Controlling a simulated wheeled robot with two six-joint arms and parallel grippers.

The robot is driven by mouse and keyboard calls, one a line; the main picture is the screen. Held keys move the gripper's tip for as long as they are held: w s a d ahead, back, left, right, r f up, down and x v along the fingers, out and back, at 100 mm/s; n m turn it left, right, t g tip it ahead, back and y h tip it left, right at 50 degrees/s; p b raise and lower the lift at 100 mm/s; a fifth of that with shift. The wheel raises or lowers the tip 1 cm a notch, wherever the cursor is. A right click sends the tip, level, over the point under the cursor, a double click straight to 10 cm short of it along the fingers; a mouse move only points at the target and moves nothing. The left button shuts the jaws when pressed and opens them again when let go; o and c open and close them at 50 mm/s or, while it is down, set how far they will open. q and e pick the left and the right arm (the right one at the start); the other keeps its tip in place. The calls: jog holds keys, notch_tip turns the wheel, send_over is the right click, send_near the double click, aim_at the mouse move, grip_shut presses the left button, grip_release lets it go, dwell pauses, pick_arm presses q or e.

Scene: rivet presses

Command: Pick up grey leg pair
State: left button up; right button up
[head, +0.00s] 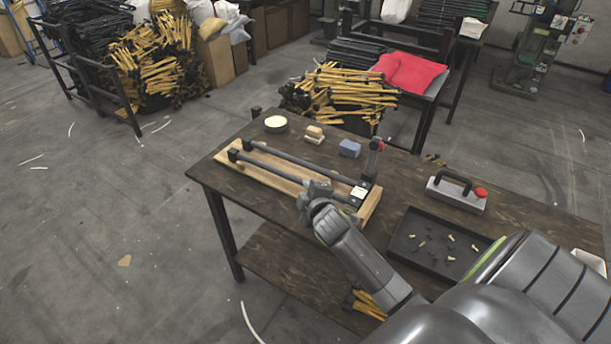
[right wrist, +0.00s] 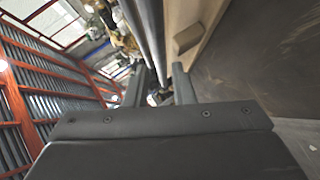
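The grey leg pair (head: 268,167) shows as two long dark grey bars lying side by side along a wooden board (head: 371,208) on the table, with black end pieces. A small white label (head: 359,192) is near their right end. My right gripper (head: 308,191) is over the near bar, right of its middle, and hides part of it. In the right wrist view its two fingers (right wrist: 158,88) are apart, with a grey bar (right wrist: 150,38) running toward the gap between them. I cannot tell whether they touch it. My left gripper is not in view.
A blue block (head: 350,148), small tan blocks (head: 314,132) and a round tin (head: 275,124) sit behind. A dark tray (head: 418,249) of small parts and a black-handled tool (head: 456,194) are right.

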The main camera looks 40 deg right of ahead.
jog(key=shift+x, duration=2.65)
jog(key=shift+d, duration=0.15)
grip_shut()
